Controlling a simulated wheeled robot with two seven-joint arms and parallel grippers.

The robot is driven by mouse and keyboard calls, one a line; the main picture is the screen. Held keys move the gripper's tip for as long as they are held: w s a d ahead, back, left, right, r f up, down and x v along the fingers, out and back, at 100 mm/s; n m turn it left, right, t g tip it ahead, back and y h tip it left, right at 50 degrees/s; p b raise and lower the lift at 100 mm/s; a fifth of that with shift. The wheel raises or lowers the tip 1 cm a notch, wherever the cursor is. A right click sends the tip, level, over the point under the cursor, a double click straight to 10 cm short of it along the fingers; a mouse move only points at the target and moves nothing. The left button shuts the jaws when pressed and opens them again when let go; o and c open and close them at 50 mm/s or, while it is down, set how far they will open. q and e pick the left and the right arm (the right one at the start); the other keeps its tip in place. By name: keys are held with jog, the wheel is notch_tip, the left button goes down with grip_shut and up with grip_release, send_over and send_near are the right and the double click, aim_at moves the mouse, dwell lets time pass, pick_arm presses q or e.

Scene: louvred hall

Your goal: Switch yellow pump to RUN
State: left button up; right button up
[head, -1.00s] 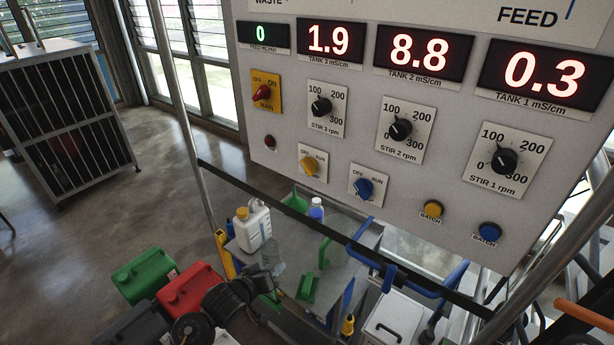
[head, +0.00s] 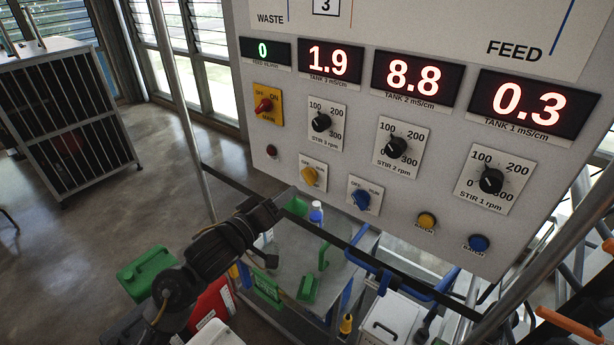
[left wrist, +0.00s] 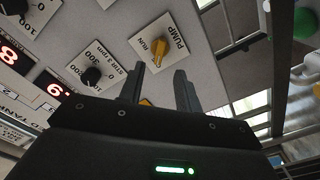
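The yellow pump switch (head: 309,176) sits on a white plate low on the left of the grey panel (head: 340,195). It also shows in the left wrist view (left wrist: 157,52), with RUN and PUMP printed on its plate. I cannot tell surely which way its knob is turned. My left gripper (head: 289,196) is just below and left of the switch in the head view. In the left wrist view its two fingers (left wrist: 158,84) stand apart with nothing between them, short of the knob. My right gripper is not in view.
A blue switch (head: 361,200) is right of the yellow one, a small red lamp (head: 271,152) left of it. A red main switch (head: 264,105) and stir knob (head: 321,121) are above. A dark rail (head: 400,270) crosses below the panel, before a cart.

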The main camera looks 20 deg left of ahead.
aim_at(305, 179)
pick_arm(q)
jog(key=x, duration=0.7)
jog(key=shift+w+b, duration=0.25)
jog(key=shift+b, duration=0.15)
jog(key=shift+w+d+p, duration=0.15)
jog(key=shift+w+p, duration=0.15)
jog(key=shift+p, duration=0.05)
jog(key=shift+c, duration=0.2)
grip_shut()
dwell(0.7)
